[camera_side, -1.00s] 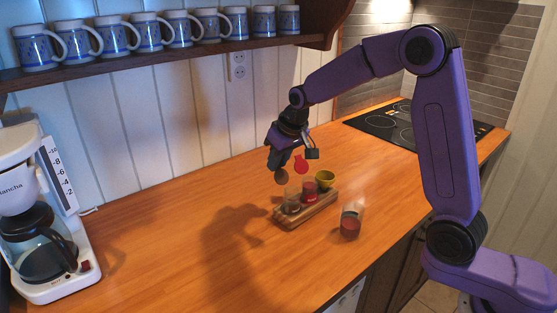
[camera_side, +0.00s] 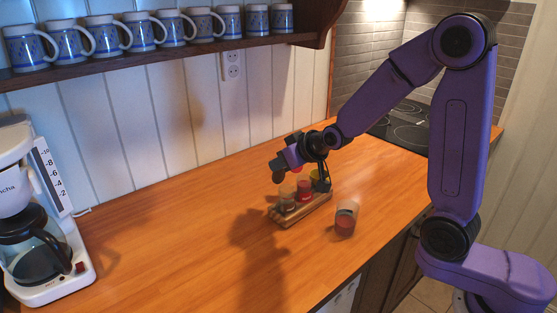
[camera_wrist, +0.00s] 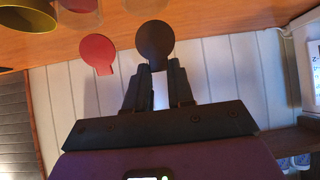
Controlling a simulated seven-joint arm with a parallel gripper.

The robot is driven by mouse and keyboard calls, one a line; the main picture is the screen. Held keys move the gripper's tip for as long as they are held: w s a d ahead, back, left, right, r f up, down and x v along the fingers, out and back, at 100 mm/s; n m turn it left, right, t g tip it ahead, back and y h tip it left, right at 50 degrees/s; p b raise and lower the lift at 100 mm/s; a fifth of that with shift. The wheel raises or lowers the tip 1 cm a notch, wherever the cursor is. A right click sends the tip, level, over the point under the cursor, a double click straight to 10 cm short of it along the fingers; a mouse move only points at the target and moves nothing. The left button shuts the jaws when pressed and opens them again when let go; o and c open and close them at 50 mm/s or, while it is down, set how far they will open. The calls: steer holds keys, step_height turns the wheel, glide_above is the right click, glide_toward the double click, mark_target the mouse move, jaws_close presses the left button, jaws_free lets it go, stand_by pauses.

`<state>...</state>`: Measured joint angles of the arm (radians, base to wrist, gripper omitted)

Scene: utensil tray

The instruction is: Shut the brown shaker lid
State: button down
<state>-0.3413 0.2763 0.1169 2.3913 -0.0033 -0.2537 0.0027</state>
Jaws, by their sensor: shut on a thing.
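The wooden rack (camera_side: 312,213) on the counter holds a row of small shakers. The brown shaker (camera_side: 287,200) is at the left end, the red shaker (camera_side: 304,190) in the middle, the yellow one at the right, partly behind my wrist. The dark brown lid (camera_wrist: 155,42) stands raised, its round face toward the wrist camera. In the side view this lid (camera_side: 276,178) is small and dark, above the brown shaker. My gripper (camera_wrist: 159,72) is shut on the lid's lower tab. The red lid (camera_wrist: 97,52) is raised beside it, apart from my fingers.
A clear glass with red contents (camera_side: 346,218) stands right of the rack. A coffee maker (camera_side: 40,235) is at the far left, and a shelf of mugs (camera_side: 150,62) is above. The counter left of the rack is clear.

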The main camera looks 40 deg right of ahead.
steer(key=shift+s+f+t, duration=0.3)
steer(key=shift+s+t, duration=0.4)
steer(key=shift+t, duration=0.1)
steer(key=shift+s+d, duration=0.1)
steer(key=shift+s, duration=0.05)
steer(key=c, duration=1)
jaws_free()
steer(key=shift+o, duration=0.2)
steer(key=shift+r+t, duration=0.1)
steer(key=shift+t, duration=0.2)
steer(key=shift+s+r, duration=0.15)
steer(key=shift+r, duration=0.05)
step_height(320, 180, up, 8)
steer(key=s, duration=0.2)
steer(key=shift+s, duration=0.1)
